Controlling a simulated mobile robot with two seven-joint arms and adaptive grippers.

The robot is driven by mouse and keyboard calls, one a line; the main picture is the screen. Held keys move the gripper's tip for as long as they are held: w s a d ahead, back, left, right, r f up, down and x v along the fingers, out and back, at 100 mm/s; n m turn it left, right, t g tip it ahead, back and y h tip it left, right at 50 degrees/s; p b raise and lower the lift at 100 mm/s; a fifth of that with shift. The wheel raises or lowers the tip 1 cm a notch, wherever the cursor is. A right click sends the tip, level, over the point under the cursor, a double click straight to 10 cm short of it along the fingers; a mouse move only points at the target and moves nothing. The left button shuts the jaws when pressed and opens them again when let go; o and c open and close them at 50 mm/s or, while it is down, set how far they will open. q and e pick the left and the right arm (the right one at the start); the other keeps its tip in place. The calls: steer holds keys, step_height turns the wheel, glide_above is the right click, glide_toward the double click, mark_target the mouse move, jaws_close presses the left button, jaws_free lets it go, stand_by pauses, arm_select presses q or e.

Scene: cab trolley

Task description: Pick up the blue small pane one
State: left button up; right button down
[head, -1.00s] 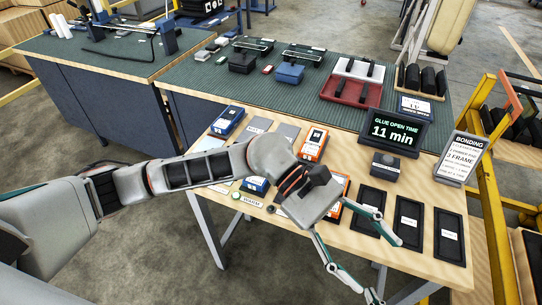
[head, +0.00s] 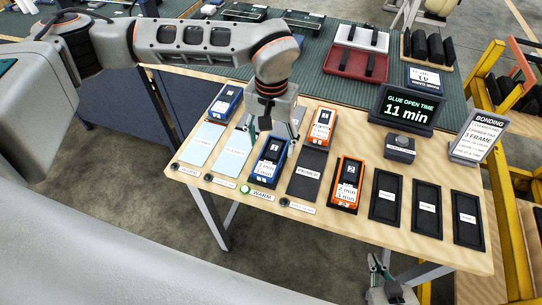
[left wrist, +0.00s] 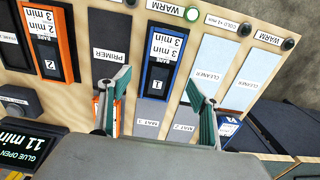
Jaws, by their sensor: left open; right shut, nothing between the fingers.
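The blue pane marked 1 (head: 268,160) lies in the front row of the table, between a pale blue cleaner pad and the dark primer pad. My left gripper (head: 272,127) is open above the far end of this pane. In the left wrist view the two fingers (left wrist: 160,100) are apart on either side of its end, with nothing held. I cannot tell the height gap. My right gripper (head: 385,272) is shut and empty, low beyond the table's front edge.
Another blue pane (head: 225,102) lies at the back left. Orange panes lie at the back (head: 322,125) and front (head: 347,184). Several black trays (head: 386,194) line the right. The timer screen (head: 408,108) and bonding sign (head: 478,137) stand behind.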

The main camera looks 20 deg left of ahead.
mark_target(271, 156)
arm_select(q)
steer(key=shift+f, duration=2.65)
steer(key=c, duration=1.4)
